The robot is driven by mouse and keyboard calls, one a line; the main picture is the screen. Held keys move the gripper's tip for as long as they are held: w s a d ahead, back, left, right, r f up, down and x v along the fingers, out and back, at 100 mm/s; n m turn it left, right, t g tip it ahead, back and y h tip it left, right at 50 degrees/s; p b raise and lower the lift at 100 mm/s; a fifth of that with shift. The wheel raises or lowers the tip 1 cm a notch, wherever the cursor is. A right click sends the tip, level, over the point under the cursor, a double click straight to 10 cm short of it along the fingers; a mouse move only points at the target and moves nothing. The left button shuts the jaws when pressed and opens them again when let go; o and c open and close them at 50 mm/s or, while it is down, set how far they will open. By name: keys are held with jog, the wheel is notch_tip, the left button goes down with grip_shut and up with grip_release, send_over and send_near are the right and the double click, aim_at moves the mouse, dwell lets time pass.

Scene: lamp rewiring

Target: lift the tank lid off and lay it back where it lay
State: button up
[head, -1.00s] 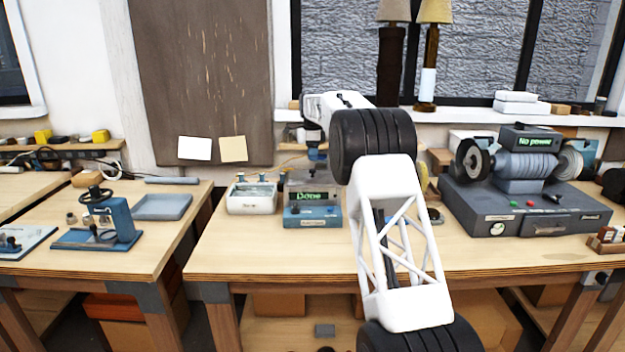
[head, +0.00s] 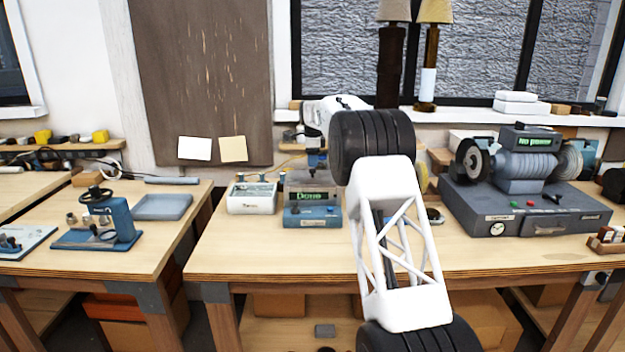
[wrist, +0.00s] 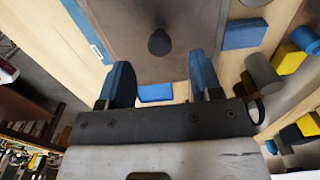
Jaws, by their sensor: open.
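The tank (head: 312,217) has a blue base and a display reading "Done"; it stands on the middle bench in the head view. Its grey lid (wrist: 125,25) with a dark round knob (wrist: 159,42) fills the upper middle of the wrist view. The lid appears to lie on the tank, but I cannot tell how it is seated. My gripper (wrist: 161,72) is open, its two blue fingers apart on either side below the knob in the picture, with nothing between them. In the head view my gripper (head: 316,158) is above the tank, partly hidden by my arm.
A white box with several knobs (head: 252,199) stands close left of the tank. A grinder-like machine (head: 525,205) stands at the right. Yellow and grey blocks (wrist: 290,58) lie near the lid's right in the wrist view. The bench front (head: 260,258) is clear.

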aim_at(313, 170)
jog(key=shift+f, duration=2.65)
grip_shut()
